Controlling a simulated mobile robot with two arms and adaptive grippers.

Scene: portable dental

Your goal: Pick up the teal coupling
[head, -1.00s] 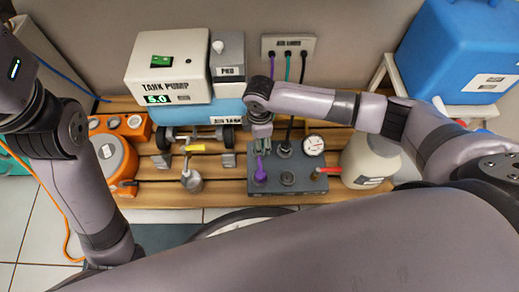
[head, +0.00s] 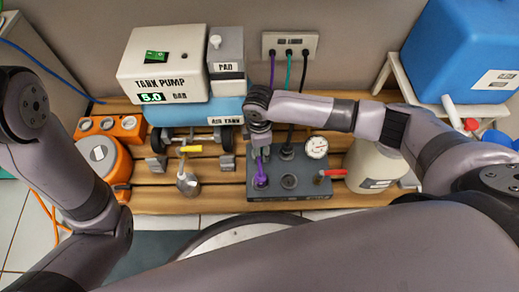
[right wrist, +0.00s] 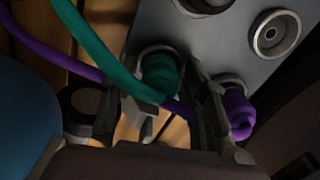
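The teal coupling (right wrist: 158,76) sits on a socket of the grey panel (head: 310,193), with its teal hose running up and left in the right wrist view. My right gripper (right wrist: 165,85) is open, its two fingers on either side of the teal coupling; whether either touches it I cannot tell. In the head view my right gripper (head: 261,145) hangs over the panel's back left and mostly hides the coupling. A purple coupling (head: 261,180) stands nearer the front, and in the right wrist view (right wrist: 238,112) it is just right of the right finger. My left gripper is out of view.
A gauge (head: 316,148) and a red-handled valve (head: 334,174) are on the panel's right side. A valve with a yellow handle (head: 192,149) stands left of it. The tank pump (head: 168,65), white bottle (head: 372,164) and blue container (head: 462,55) surround the work area.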

